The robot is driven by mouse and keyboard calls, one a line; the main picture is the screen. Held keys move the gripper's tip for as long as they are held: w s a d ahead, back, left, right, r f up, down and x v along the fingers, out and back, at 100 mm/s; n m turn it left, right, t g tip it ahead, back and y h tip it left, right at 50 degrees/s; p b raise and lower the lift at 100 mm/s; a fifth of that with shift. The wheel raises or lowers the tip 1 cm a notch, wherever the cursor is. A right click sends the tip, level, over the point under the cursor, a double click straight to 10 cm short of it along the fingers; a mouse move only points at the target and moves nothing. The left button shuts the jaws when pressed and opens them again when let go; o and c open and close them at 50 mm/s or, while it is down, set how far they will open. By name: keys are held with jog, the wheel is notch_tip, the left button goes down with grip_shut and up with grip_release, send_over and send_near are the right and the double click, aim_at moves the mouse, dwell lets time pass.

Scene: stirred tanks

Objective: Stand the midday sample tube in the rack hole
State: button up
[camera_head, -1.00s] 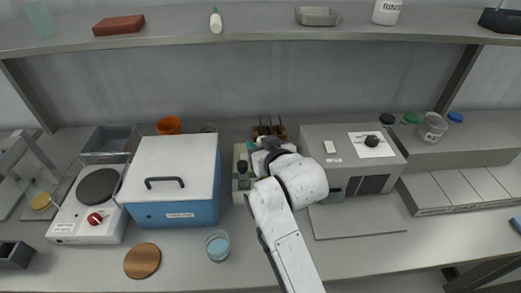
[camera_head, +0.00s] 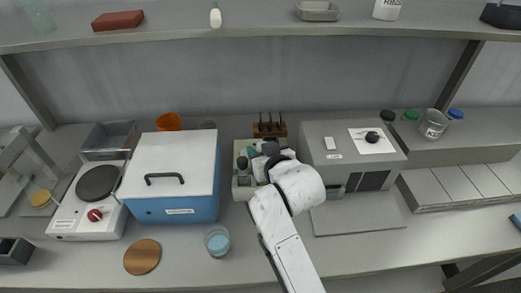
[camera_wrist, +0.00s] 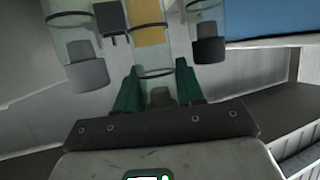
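In the wrist view my gripper (camera_wrist: 160,93) has its two teal fingers on either side of the grey stopper of a clear glass tube with a yellow band (camera_wrist: 148,36). The fingers look closed against it; I cannot read a label that marks it as the midday one. Another clear tube with a grey stopper (camera_wrist: 88,72) is at the left, and one with a black stopper (camera_wrist: 208,50) is at the right. In the head view my gripper (camera_head: 258,151) is over the cream rack (camera_head: 242,189), with a dark stopper at its left. My wrist hides most of the rack and its holes.
The blue box with a white lid (camera_head: 178,212) stands close left of the rack, and a grey machine (camera_head: 325,150) close right. A brown holder (camera_head: 268,129) with dark rods is behind. A beaker with blue liquid (camera_head: 217,242) stands in front.

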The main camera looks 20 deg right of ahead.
jog(key=o, duration=0.4)
jog(key=shift+r, duration=0.1)
jog(key=shift+r, duration=0.3)
jog(key=v, duration=1.2)
jog(key=shift+r, duration=0.3)
jog(key=shift+s+f, duration=0.1)
